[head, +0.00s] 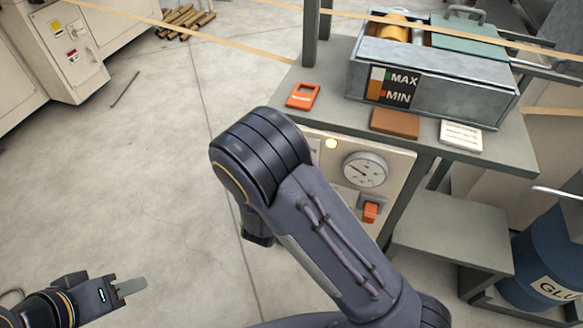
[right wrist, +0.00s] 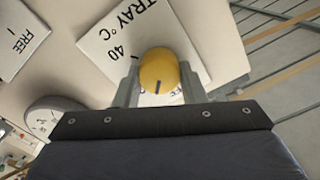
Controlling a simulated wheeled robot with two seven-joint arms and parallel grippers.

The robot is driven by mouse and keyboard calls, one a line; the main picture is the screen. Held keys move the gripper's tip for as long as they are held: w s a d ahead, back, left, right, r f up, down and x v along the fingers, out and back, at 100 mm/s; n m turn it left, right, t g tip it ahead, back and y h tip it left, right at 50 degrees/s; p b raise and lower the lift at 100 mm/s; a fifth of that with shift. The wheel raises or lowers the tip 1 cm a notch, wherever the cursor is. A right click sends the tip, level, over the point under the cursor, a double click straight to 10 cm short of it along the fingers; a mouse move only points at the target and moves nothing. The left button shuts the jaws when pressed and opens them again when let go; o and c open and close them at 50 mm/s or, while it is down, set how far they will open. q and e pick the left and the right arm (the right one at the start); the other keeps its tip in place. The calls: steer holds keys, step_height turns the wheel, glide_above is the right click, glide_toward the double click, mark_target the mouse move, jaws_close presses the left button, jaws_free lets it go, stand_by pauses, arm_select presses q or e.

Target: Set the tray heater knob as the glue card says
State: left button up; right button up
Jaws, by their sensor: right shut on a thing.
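In the right wrist view my right gripper (right wrist: 157,88) is shut on the yellow heater knob (right wrist: 158,72), one finger on each side. The knob has a short black pointer line. Behind it is a white dial plate (right wrist: 97,40) reading "TRAY °C" with a "40" mark; the knob and fingers hide part of the scale. In the head view my right arm covers the knob. A white card (head: 460,135) with small, unreadable print lies on the bench; I cannot tell whether it is the glue card. My left gripper (head: 128,288) is at the lower left over the floor, away from everything.
The cabinet front has a round gauge (head: 365,169), an orange switch (head: 370,212) and a lit lamp (head: 331,143). On the bench are a metal glue tray (head: 440,98) marked MAX and MIN, a brown block (head: 395,123) and an orange device (head: 302,95). A blue drum (head: 540,255) stands right.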

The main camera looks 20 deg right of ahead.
steer(key=shift+f+m+b, duration=0.15)
steer(key=shift+m+b, duration=2.45)
steer(key=shift+b, duration=0.3)
steer(key=o, duration=1)
steer(key=p+v, duration=0.1)
steer(key=v, duration=0.7)
steer(key=shift+w, duration=0.1)
